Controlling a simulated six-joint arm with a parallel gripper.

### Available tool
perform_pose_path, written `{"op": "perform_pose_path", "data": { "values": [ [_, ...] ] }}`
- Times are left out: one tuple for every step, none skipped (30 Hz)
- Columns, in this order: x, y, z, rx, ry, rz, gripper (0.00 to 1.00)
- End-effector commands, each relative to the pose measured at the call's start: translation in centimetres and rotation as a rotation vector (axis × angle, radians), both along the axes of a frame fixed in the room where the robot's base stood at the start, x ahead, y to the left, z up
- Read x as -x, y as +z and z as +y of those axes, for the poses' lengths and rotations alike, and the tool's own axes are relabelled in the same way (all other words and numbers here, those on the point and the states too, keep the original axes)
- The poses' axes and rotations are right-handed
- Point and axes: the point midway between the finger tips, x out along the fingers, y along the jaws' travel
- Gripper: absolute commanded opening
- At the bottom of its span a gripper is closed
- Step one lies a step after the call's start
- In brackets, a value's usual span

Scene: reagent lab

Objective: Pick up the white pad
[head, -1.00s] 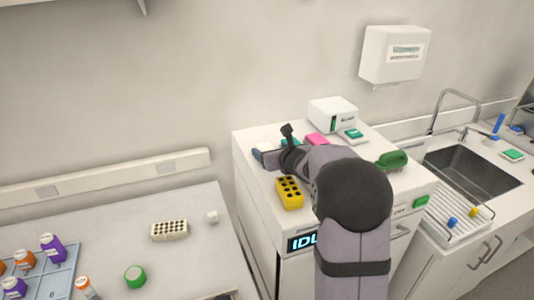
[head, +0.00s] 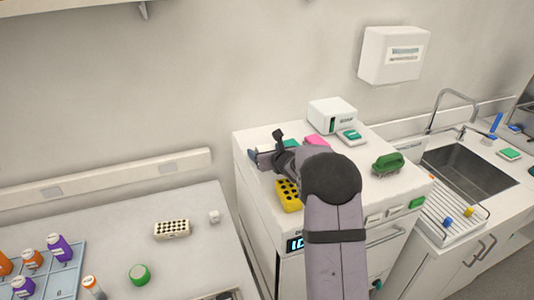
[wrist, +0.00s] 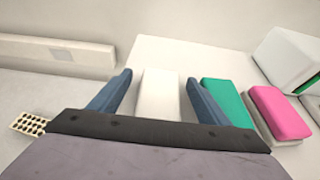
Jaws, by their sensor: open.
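The white pad (wrist: 159,93) lies on the white cabinet top and shows between my two blue fingers in the wrist view. My gripper (wrist: 157,100) is open, with one finger on each side of the pad and a gap on both sides. The pad's near end is hidden behind the dark gripper body. In the head view my gripper (head: 268,156) is over the left back part of the cabinet top, and my arm hides much of that area. I cannot tell the fingertips' height over the surface.
A green pad (wrist: 227,103) lies close right of my right finger, with a pink pad (wrist: 277,113) beyond it. A yellow rack (head: 288,197) stands in front of my gripper. A white box device (head: 332,115) stands at the back. A green object (head: 388,164) sits to the right.

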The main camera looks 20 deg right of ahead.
Motion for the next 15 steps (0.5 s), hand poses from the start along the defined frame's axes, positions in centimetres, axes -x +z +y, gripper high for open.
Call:
{"op": "perform_pose_path", "data": {
  "values": [
    [-0.06, -0.03, 0.02, 0.000, 0.000, 0.000, 0.70],
    [-0.08, -0.05, 0.02, 0.000, 0.000, 0.000, 0.70],
    [-0.08, -0.08, 0.02, 0.000, 0.000, 0.000, 0.70],
    [-0.08, -0.08, 0.02, 0.000, 0.000, 0.000, 0.70],
    [-0.06, -0.08, 0.01, 0.000, 0.000, 0.000, 0.70],
    [-0.06, -0.08, 0.01, 0.000, 0.000, 0.000, 0.70],
    [-0.07, -0.07, 0.01, 0.000, 0.000, 0.000, 0.70],
    [-0.06, -0.07, 0.00, 0.000, 0.000, 0.000, 0.66],
    [-0.06, -0.07, 0.00, 0.000, 0.000, 0.000, 0.56],
    [-0.06, -0.07, 0.00, 0.000, 0.000, 0.000, 0.49],
    [-0.06, -0.07, 0.00, 0.000, 0.000, 0.000, 0.42],
    [-0.05, -0.06, 0.00, 0.000, 0.000, 0.000, 0.32],
    [-0.05, -0.06, 0.00, 0.000, 0.000, 0.000, 0.26],
    [-0.05, -0.06, 0.00, 0.000, 0.000, 0.000, 0.26],
    [-0.06, -0.04, 0.00, 0.000, 0.000, 0.000, 0.26]
  ]
}}
